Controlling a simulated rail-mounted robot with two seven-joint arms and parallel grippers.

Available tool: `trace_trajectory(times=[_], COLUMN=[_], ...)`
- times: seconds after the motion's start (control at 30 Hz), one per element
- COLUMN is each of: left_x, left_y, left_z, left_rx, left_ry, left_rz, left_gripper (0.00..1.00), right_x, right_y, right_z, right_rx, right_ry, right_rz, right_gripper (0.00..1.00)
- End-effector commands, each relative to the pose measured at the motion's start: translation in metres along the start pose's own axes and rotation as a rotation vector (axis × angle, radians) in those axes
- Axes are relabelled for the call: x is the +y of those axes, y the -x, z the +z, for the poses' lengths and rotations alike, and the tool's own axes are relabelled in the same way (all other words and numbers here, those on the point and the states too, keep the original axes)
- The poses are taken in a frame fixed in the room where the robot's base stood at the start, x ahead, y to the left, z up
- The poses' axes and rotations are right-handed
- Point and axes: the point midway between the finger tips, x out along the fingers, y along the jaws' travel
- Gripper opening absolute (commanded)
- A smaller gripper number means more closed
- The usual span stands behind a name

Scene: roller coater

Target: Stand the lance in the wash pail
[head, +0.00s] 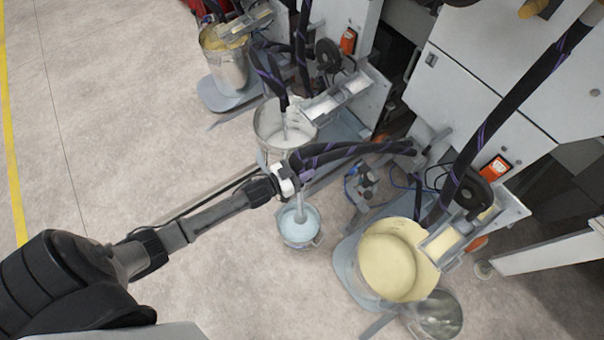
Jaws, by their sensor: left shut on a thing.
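My left gripper (288,184) reaches in from the left and is shut on the lance (300,208), just above the wash pail (299,242). The lance is a pale grey tube hanging nearly upright below the gripper. Its lower end overlaps the light blue liquid in the small pail; whether it touches the bottom is hidden. A thick black hose with purple bands (350,150) runs from the lance's top to the machine at the right. My right gripper is not in view.
A large bucket of cream-yellow coating (390,262) stands right of the pail, with an empty metal pail (438,313) beside it. A bucket of white coating (272,124) with another tube in it stands behind. A further yellow bucket (224,62) stands farther back. Floor at left is clear.

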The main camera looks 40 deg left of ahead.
Motion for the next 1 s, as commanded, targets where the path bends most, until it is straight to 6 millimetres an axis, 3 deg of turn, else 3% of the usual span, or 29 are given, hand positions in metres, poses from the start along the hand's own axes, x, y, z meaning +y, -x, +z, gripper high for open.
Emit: trace_trajectory(times=[0.2,0.7,1.0], left_x=[-0.004,-0.004,-0.004], left_y=[0.006,0.007,0.006], left_z=[0.013,0.010,0.046], left_rx=[0.003,0.003,0.003], left_ry=[-0.001,-0.002,-0.001], left_rz=[0.012,0.014,0.014], left_gripper=[0.00,0.00,0.00], right_x=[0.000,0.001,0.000], right_y=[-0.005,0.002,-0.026], right_z=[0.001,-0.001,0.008], right_rx=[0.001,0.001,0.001], right_ry=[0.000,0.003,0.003], right_rz=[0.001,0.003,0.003], right_gripper=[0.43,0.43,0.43])
